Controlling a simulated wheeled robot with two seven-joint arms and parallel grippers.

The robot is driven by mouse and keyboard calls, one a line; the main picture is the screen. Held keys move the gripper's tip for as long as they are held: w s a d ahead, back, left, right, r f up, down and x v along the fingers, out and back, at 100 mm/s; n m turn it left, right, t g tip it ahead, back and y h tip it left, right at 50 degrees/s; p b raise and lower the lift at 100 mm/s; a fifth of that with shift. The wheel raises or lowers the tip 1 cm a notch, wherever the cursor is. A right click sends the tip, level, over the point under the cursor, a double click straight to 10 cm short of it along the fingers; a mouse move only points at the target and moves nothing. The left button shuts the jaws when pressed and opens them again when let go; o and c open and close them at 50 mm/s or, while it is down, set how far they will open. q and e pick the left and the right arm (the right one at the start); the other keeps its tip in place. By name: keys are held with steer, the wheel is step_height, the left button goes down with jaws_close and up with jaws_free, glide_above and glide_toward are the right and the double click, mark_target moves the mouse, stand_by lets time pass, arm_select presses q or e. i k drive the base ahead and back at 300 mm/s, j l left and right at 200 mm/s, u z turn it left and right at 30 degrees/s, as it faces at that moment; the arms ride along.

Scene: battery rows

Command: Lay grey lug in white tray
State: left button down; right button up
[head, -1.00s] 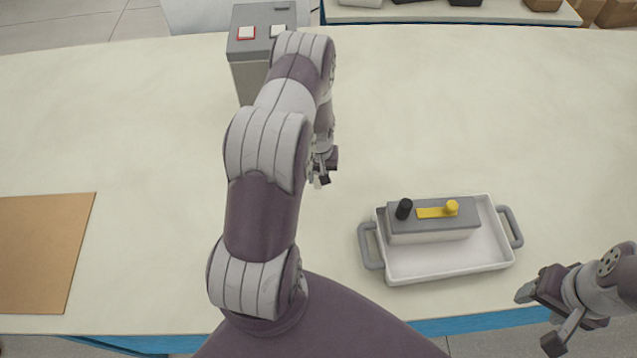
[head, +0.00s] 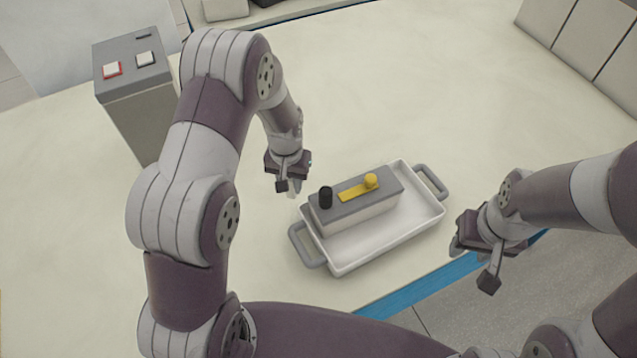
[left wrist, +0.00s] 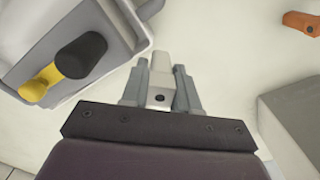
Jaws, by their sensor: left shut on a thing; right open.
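The white tray (head: 395,246) stands on the table in the head view, with a grey handle at each end. A grey-topped battery block (head: 355,214) with a black terminal and a yellow bar and knob sits in it. My left gripper (head: 289,187) is shut on the light grey lug (left wrist: 160,70), which shows between the fingers in the left wrist view. It holds the lug just left of the tray and block. In the head view the lug is mostly hidden by the fingers. My right gripper (head: 471,264) is open and empty, right of the tray near the table's front edge.
A grey box (head: 135,95) with a red-rimmed button and a white button stands at the back left. An orange piece with a hole (left wrist: 303,23) lies on the table in the left wrist view. The tray's front strip is bare.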

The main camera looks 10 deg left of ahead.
mark_target(409, 219)
steer(key=l+u, duration=0.1)
steer(key=u, duration=0.35)
steer(key=k+u, duration=0.15)
steer(key=u, duration=0.3)
steer(key=k+l+u, duration=0.1)
steer(key=u, duration=0.3)
steer(key=k+u, duration=0.1)
steer(key=u, duration=0.35)
steer(key=k+u, duration=0.1)
steer(key=u, duration=0.35)
steer(key=k+u, duration=0.1)
steer(key=u, duration=0.35)
steer(key=k+u, duration=0.1)
steer(key=u, duration=0.35)
steer(key=k+l+u, duration=0.1)
steer(key=u, duration=0.35)
steer(key=k+u, duration=0.15)
steer(key=u, duration=0.35)
steer(key=k+z, duration=0.1)
steer(key=z, duration=0.15)
steer(key=k+l+z, duration=0.1)
steer(key=z, duration=0.65)
steer(key=l+z, duration=0.1)
steer(key=z, duration=0.85)
steer(key=l+z, duration=0.1)
steer(key=z, duration=1.85)
steer(key=i+z, duration=0.1)
steer(key=z, duration=0.4)
